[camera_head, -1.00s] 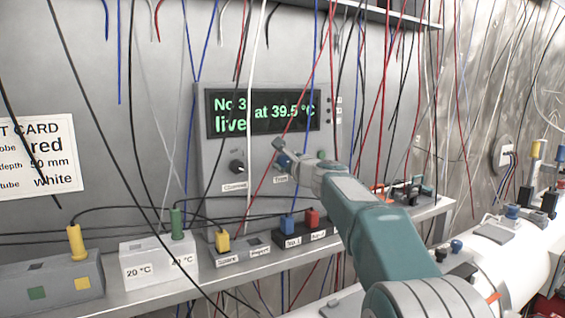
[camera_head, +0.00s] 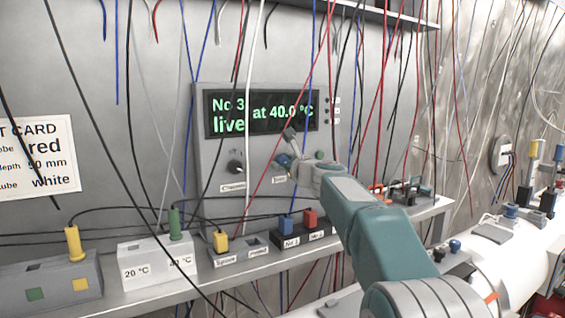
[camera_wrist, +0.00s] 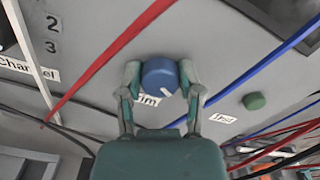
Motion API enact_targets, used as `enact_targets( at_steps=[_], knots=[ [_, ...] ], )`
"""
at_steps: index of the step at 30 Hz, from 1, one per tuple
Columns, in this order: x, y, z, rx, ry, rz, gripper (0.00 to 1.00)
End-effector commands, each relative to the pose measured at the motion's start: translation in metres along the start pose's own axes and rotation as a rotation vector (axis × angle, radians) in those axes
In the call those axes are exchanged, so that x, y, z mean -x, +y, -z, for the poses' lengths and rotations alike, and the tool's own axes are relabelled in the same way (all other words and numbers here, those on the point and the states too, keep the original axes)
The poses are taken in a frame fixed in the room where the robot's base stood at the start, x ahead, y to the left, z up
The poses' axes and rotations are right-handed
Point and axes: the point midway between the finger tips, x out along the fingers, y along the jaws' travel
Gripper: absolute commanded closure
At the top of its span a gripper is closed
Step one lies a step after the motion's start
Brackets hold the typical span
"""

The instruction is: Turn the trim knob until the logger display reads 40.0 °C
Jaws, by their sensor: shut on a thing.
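The logger (camera_head: 208,155) is a grey box on the back wall, and its display (camera_head: 235,115) reads "No 3 at 40.0 °C" and "live" in green. The trim knob (camera_wrist: 160,75) is blue with a white pointer mark, below the display on the logger's face. My gripper (camera_wrist: 161,80) is shut on the knob, one finger on each side of it. In the head view my gripper (camera_head: 287,155) reaches the logger from the right and partly hides the knob. The "Trim" label is partly covered in the wrist view.
A black channel knob (camera_head: 235,168) sits left of the trim knob, and a green button (camera_wrist: 254,101) to its right. Red, blue, white and black wires hang across the logger. A 20/40 °C block (camera_head: 150,262) and socket boxes stand on the shelf below.

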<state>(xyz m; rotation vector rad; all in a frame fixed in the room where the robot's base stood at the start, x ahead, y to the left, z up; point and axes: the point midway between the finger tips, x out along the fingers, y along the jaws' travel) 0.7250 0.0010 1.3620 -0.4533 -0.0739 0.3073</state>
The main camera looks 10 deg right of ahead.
Motion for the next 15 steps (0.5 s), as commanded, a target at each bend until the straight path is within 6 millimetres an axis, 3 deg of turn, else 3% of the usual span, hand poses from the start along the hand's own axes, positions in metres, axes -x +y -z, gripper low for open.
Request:
enact_targets(
  at_steps=[1, 5, 6, 8, 15],
  knots=[
    [-0.0020, 0.0030, 0.0088, -0.003, 0.014, -0.006, 1.00],
    [-0.0022, 0.0035, 0.0085, -0.002, 0.014, -0.006, 1.00],
    [-0.0022, 0.0035, 0.0084, -0.002, 0.013, -0.007, 0.39],
    [-0.0021, 0.0033, 0.0076, -0.002, 0.012, -0.006, 0.18],
    [-0.0007, 0.0022, 0.0034, 0.000, 0.006, -0.004, 0.18]
  ],
)
